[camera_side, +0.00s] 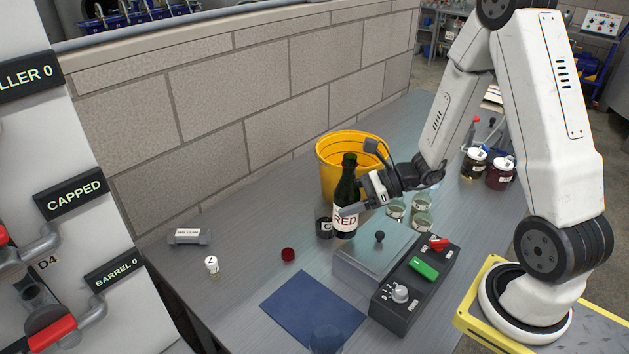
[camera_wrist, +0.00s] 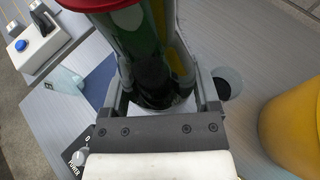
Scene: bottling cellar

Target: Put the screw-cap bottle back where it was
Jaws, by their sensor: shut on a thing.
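A dark green bottle (camera_side: 347,189) with a white label reading RED stands upright in my gripper (camera_side: 356,205) in the side view. My gripper is shut around its body from the right. I cannot tell whether the bottle's base touches the bench. In the wrist view, green glass of the bottle (camera_wrist: 140,42) shows between the two fingers of my gripper (camera_wrist: 160,85). A small dark red round piece (camera_side: 288,255), perhaps a cap, lies on the bench in front of the bottle. The bottle's mouth is too small to read in the side view.
A yellow bucket (camera_side: 331,155) stands close behind the bottle, and a dark cup (camera_side: 324,228) at its left. Glass jars (camera_side: 421,219), a steel box (camera_side: 352,270) and a switch box (camera_side: 412,288) crowd the right. A blue mat (camera_side: 310,308) lies in front. The bench's left is fairly clear.

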